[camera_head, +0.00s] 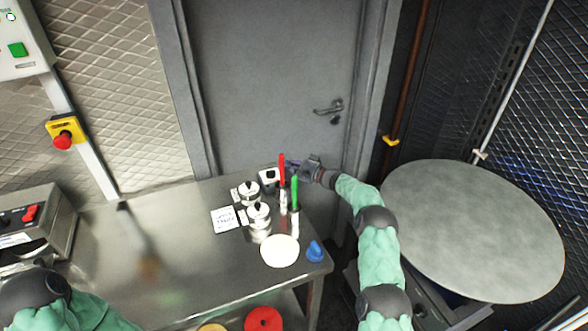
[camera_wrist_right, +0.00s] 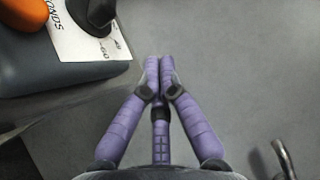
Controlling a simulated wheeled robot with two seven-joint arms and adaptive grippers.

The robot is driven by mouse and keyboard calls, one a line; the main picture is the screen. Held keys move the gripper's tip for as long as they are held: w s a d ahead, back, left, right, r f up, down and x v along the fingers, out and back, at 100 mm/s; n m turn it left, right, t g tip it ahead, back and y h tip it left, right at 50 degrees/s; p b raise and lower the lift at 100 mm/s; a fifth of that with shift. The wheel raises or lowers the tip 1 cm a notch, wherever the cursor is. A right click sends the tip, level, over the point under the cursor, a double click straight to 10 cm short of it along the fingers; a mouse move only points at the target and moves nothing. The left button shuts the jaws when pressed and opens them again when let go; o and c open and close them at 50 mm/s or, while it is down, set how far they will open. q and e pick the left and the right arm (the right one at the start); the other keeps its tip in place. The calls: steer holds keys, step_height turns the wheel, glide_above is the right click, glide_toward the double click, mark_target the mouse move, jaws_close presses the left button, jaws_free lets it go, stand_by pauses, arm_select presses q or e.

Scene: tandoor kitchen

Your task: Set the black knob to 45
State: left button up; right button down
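The black knob (camera_wrist_right: 92,14) shows at the top left of the right wrist view, cut by the frame edge. It sits on a white dial label (camera_wrist_right: 68,38) with lettering and numbers, on a dark grey box (camera_wrist_right: 35,68). Its setting cannot be read. In the head view, a small white-faced unit with a dark spot (camera_head: 270,175) at the table's back corner appears to be this device. My right gripper (camera_wrist_right: 159,60) is shut and empty, apart from the knob; in the head view it (camera_head: 300,170) is beside that unit, partly behind a red handle. My left gripper is out of view.
A red handle (camera_head: 282,168) and green handle (camera_head: 294,192) stand beside metal canisters (camera_head: 259,213). A white disc (camera_head: 280,250) and blue object (camera_head: 315,250) lie nearer. An orange part (camera_wrist_right: 22,14) is beside the knob. A grey door (camera_head: 265,90) stands behind; a large round top (camera_head: 480,230) is right.

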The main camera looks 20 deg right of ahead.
mark_target(271, 173)
steer(key=shift+s+a, duration=0.1)
steer(key=shift+a, duration=0.55)
steer(key=shift+s+a, duration=0.4)
steer(key=shift+s, duration=0.2)
steer(key=shift+s+a, duration=0.35)
steer(key=shift+s, duration=0.25)
